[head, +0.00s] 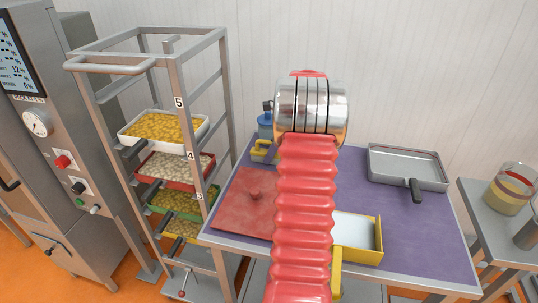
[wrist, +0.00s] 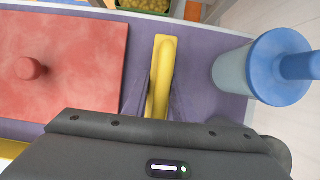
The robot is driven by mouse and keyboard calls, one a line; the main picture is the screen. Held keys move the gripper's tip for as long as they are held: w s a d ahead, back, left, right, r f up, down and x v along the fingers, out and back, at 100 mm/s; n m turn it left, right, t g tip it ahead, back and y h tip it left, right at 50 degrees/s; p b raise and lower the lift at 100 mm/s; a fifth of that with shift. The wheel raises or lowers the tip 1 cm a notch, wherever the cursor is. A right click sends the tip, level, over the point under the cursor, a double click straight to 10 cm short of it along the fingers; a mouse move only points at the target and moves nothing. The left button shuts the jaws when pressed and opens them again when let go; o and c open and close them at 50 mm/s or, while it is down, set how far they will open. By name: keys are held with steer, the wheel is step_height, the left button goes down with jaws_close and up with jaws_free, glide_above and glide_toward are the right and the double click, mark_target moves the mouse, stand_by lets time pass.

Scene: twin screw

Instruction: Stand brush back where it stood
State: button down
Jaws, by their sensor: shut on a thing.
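The brush (wrist: 161,70) shows as a long yellow piece in the middle of the wrist view. My gripper (wrist: 152,100) is shut on it, one finger on each side. Its lower end and any bristles are hidden, so I cannot tell whether it touches the table. In the head view, a yellow piece that looks like the brush (head: 260,152) shows just left of my red arm, in front of a blue-topped container (head: 265,127). My fingers are hidden there behind my arm.
A red board with a knob (head: 240,205) lies left on the purple table (head: 405,235). The blue-lidded container (wrist: 230,72) stands close right of the brush in the wrist view. A yellow-sided box (head: 369,256) and a grey pan (head: 405,168) are on the right. A tray rack (head: 180,80) stands left.

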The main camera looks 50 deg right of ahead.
steer(key=c, duration=1.5)
jaws_free()
steer(key=shift+o, duration=0.2)
steer(key=shift+r, duration=0.1)
steer(key=v, duration=1.2)
steer(key=shift+w, duration=0.15)
